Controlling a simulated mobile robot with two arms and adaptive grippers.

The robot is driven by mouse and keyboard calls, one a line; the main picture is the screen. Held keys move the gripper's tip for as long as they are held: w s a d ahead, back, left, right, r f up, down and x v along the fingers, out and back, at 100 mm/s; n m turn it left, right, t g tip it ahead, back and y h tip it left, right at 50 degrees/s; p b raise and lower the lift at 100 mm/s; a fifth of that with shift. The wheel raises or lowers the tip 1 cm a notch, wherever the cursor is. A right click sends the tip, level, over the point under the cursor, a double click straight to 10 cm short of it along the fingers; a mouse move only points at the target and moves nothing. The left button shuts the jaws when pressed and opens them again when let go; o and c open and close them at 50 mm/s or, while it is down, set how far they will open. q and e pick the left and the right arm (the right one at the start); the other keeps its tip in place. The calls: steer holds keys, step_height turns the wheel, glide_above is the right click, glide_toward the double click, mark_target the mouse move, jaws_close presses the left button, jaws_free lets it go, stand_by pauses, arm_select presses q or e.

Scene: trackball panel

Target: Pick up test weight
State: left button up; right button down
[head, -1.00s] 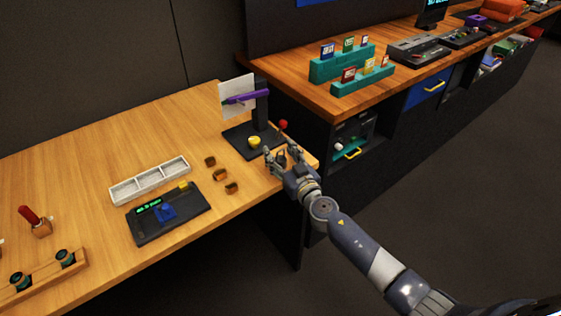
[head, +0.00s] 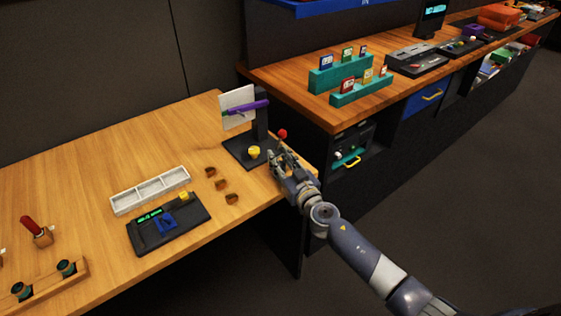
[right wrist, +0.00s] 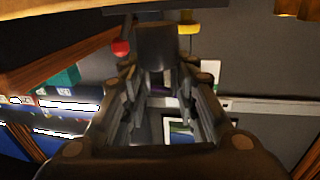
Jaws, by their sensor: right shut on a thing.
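My right gripper (head: 277,158) is at the right end of the wooden table, beside the black stand. In the right wrist view its fingers (right wrist: 155,75) are shut on a dark grey block-like thing (right wrist: 155,46), which I take to be the test weight. In the head view the fingers mostly hide the weight, and I cannot tell whether it touches the table. My left gripper is not in view.
Small brown pieces (head: 221,184), a white tray (head: 150,191) and a black panel (head: 185,221) lie left.

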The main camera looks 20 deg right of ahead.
step_height(320, 180, up, 2)
steer(key=shift+r+p, duration=0.1)
steer(key=shift+p, duration=0.25)
steer(key=s+d+r+b, duration=0.1)
steer(key=s+d, duration=0.2)
steer(key=s, duration=1.2)
steer(key=shift+s+d+b, duration=0.2)
steer(key=shift+s+b, duration=0.1)
steer(key=shift+s, duration=0.05)
steer(key=shift+r, duration=0.1)
